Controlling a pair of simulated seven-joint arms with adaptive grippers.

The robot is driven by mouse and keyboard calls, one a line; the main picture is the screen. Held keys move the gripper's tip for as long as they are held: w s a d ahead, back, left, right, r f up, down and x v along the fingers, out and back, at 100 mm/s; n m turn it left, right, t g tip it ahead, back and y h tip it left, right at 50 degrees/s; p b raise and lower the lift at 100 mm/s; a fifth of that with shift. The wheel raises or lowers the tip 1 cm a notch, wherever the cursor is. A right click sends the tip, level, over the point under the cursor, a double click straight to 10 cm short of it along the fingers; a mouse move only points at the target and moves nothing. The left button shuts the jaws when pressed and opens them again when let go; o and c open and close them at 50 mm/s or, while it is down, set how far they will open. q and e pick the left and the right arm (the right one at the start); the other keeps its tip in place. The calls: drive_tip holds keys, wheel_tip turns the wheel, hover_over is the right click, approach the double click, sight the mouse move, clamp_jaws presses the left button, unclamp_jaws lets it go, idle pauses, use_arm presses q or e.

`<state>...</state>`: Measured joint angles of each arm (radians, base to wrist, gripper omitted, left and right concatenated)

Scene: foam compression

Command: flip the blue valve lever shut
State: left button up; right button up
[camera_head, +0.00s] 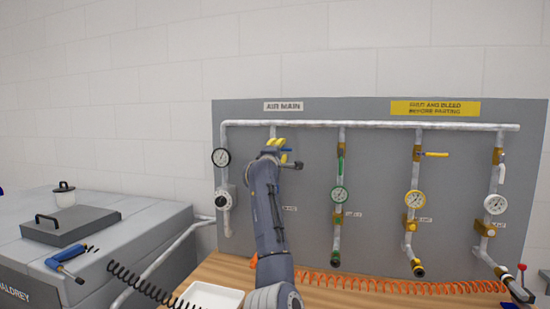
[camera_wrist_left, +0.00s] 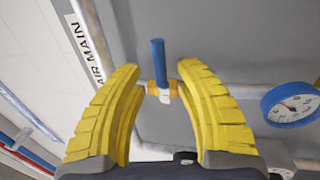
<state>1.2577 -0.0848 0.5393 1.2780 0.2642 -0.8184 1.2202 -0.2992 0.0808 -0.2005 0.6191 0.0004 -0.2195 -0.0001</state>
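The blue valve lever (camera_wrist_left: 158,62) stands out from a brass valve body (camera_wrist_left: 161,89) in the left wrist view. It lies crosswise to its pipe. In the head view its blue end (camera_head: 287,150) sticks out to the right of my gripper, on the second pipe from the left. My left gripper (camera_wrist_left: 160,78) has its yellow fingers apart, one on each side of the valve, with no contact visible. In the head view the left gripper (camera_head: 277,145) covers most of this valve. My right gripper is in neither view.
A green lever (camera_head: 341,160), a yellow lever (camera_head: 436,154) and a white lever (camera_head: 502,173) sit on neighbouring pipes. A blue-rimmed gauge (camera_wrist_left: 291,104) is beside the fingers. A white tray (camera_head: 211,297) and an orange coiled hose (camera_head: 390,286) lie on the bench below.

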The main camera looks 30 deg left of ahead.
use_arm(q)
drive_tip(key=v, duration=1.1)
drive_tip(key=shift+s, duration=0.1)
